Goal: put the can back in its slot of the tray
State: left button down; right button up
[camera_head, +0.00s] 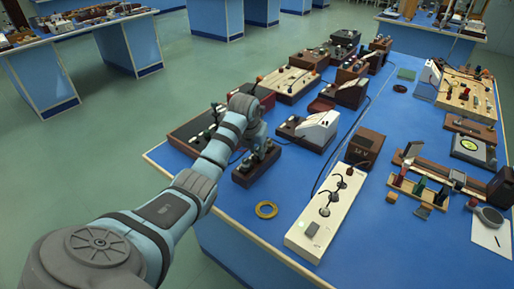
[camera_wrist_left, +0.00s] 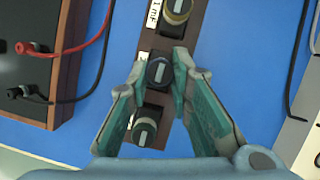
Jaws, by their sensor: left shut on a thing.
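The tray is a narrow dark brown wooden block; it stands near the left edge of the blue bench in the head view (camera_head: 243,178) and runs up the wrist view (camera_wrist_left: 174,46). My left gripper (camera_wrist_left: 160,68) is shut on a black can with a pale stripe on its top (camera_wrist_left: 158,74), over the middle of the tray. I cannot tell whether the can is seated in the slot or held just above it. One can with a yellowish ring (camera_wrist_left: 176,10) stands beyond it, and another dark can (camera_wrist_left: 146,126) stands nearer. In the head view, my arm hides much of the gripper.
A box with red and black leads (camera_wrist_left: 40,70) lies left of the tray. A white-topped instrument (camera_head: 316,128) stands to the right, with a long cream panel (camera_head: 320,228) farther right.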

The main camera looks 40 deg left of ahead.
pick_arm(q)
jog(key=c, duration=1.4)
grip_release()
jog(key=shift+o, duration=0.2)
jog(key=shift+r, duration=0.15)
jog(key=v, duration=0.7)
jog(key=shift+r, duration=0.15)
jog(key=shift+s, duration=0.15)
